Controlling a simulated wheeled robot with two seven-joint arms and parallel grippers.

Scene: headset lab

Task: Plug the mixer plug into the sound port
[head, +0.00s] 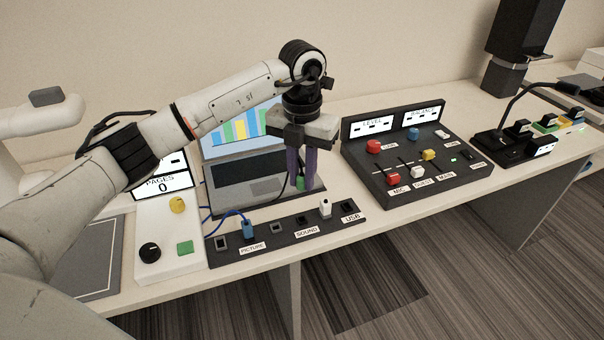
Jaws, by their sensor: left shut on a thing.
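My left gripper (301,184) has dark purple fingers pointing down, shut on a small green plug (300,184) in front of the laptop. A thin dark cable runs left from the plug. The gripper is above and behind the black port strip (276,243). The sound port (300,221) is a dark socket behind the SOUND label, near the strip's middle, and looks empty. The plug is behind this port, apart from it. The mixer (415,155) is a black console with coloured knobs and sliders at the right. My right gripper is out of view.
A blue plug (247,229) stands at PICTURE and a white plug (325,208) stands between SOUND and USB. The laptop (245,178) is behind the strip. A white panel (169,247) with knobs is at the left. A black power strip (513,146) is at the far right.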

